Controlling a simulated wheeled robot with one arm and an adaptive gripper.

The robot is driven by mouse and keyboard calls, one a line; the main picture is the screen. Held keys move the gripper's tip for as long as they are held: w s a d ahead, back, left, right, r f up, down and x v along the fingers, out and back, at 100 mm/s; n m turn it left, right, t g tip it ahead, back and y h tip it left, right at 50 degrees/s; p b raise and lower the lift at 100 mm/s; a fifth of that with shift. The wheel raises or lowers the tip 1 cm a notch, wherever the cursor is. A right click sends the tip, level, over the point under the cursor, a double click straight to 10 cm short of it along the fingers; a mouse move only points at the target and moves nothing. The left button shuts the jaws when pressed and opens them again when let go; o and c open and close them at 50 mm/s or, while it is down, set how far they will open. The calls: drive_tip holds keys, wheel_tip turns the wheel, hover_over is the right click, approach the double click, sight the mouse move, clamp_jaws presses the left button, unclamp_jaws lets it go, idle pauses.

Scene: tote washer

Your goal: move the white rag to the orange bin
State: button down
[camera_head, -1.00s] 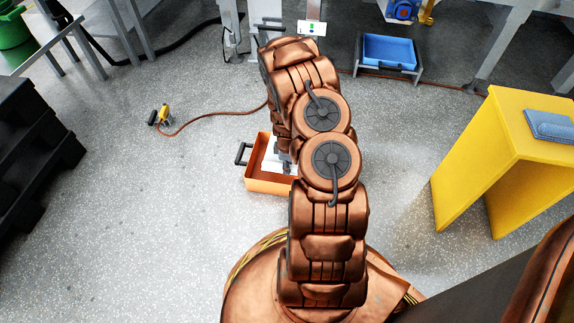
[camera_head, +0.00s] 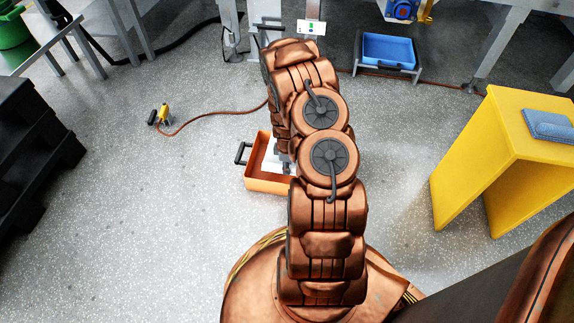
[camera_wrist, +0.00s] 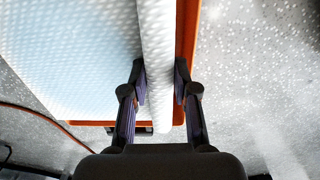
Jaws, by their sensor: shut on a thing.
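The orange bin (camera_head: 262,183) stands on the floor left of my arm in the head view, with a dark handle at its left side. The white rag (camera_head: 272,160) shows at the bin's opening, partly hidden by my arm. In the wrist view the white rag (camera_wrist: 152,60) has a dimpled texture, and a raised fold of it runs between my fingers. My gripper (camera_wrist: 160,85) is shut on that fold. The orange rim of the bin (camera_wrist: 187,40) shows just behind and beside the fold. I cannot tell whether the rag touches the bin's floor.
A yellow stand (camera_head: 475,150) with a folded blue-grey cloth (camera_head: 550,126) on top is at the right. A blue tote (camera_head: 388,50) is at the back. A yellow tool (camera_head: 164,114) and an orange cord lie on the floor. Dark stacked pallets (camera_head: 35,150) are at the left.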

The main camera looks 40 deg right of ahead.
drive_tip(key=shift+f, duration=0.15)
idle(0.4)
drive_tip(key=shift+f, duration=0.6)
drive_tip(key=shift+f, duration=0.15)
drive_tip(key=shift+f, duration=1.45)
drive_tip(key=shift+f, duration=0.1)
drive_tip(key=shift+f, duration=0.45)
drive_tip(key=shift+f+b, duration=0.4)
drive_tip(key=shift+f, duration=0.65)
drive_tip(key=shift+f, duration=0.2)
drive_tip(key=shift+f+b, duration=0.65)
drive_tip(key=shift+f, duration=0.8)
